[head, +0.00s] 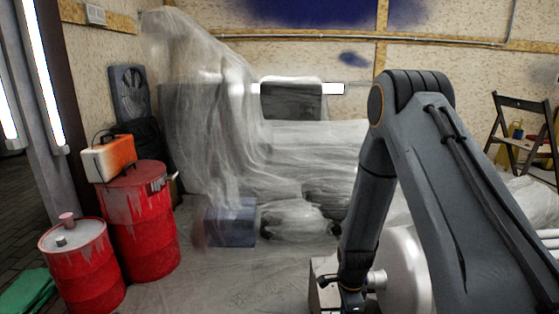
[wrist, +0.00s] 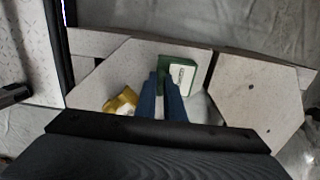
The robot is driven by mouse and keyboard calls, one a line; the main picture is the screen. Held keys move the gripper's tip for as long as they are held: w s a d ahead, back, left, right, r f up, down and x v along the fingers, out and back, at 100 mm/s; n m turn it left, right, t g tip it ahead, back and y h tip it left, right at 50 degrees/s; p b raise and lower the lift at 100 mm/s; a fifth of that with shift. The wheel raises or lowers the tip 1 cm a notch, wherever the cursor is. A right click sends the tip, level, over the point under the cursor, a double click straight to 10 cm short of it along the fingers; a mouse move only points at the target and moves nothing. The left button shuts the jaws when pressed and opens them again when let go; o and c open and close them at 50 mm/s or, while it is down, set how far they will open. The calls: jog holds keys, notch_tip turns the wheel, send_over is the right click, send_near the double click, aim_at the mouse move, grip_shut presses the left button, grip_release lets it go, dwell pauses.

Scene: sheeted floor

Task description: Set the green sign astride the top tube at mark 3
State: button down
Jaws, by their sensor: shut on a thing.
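The green sign (wrist: 189,78) shows in the wrist view, a small green piece with a white panel bearing small dark marks. My gripper (wrist: 161,84) has two blue fingers over its lower left part and is shut on it. The fingers hide some of the sign. Pale, flat-sided panels lie behind the sign and to its right. I cannot make out the top tube or mark 3 in either view. In the head view my arm reaches down at the right, and neither the gripper nor the sign can be made out there.
A yellow object (wrist: 121,102) lies left of the fingers. In the head view, red drums (head: 137,225) stand at the left, with an orange-and-white container (head: 109,158) on one. Plastic-sheeted objects (head: 200,110) fill the middle. White tubes (head: 549,238) show at the right edge.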

jog(key=shift+w+r+p, duration=0.15)
jog(key=shift+r+p, duration=0.65)
jog(key=shift+r, duration=0.35)
jog(key=shift+w+r+p, duration=0.1)
jog(key=shift+r+p, duration=0.65)
jog(key=shift+r, duration=0.35)
jog(key=shift+r, duration=0.3)
jog(key=s+r+n+p, duration=0.5)
jog(key=r+n+p, duration=0.3)
jog(key=r, duration=0.3)
jog(key=s+r+n+p, duration=0.6)
jog(key=r+n+p, duration=0.2)
jog(key=r+n, duration=0.2)
notch_tip(320, 180, up, 2)
jog(key=shift+p, duration=0.3)
